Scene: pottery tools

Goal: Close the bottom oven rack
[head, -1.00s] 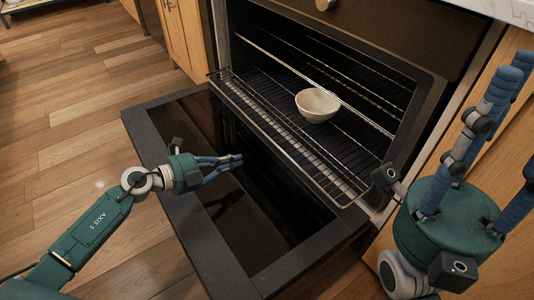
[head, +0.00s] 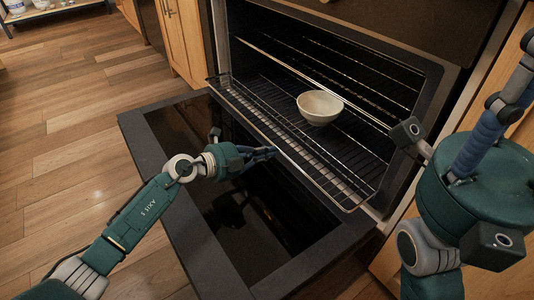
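The wire oven rack (head: 311,173) is pulled out of the oven, and its front part overhangs the lowered door. A pale bowl (head: 320,108) sits upright on it. My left gripper (head: 274,153) is above the dark door glass, in front of the rack. Its fingertips meet the rack's front rail in the picture; I cannot tell whether they touch it. The fingers lie close together, so their opening is unclear. My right gripper stands at the right with a blue finger (head: 490,130) pointing up; its fingertips are cut off. The earlier frame shows its fingers spread.
The open oven door (head: 190,215) lies flat in front of the oven. Higher wire rails (head: 350,60) show inside the oven. Wooden cabinets (head: 184,38) flank the oven. The wooden floor (head: 70,120) at the left is clear.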

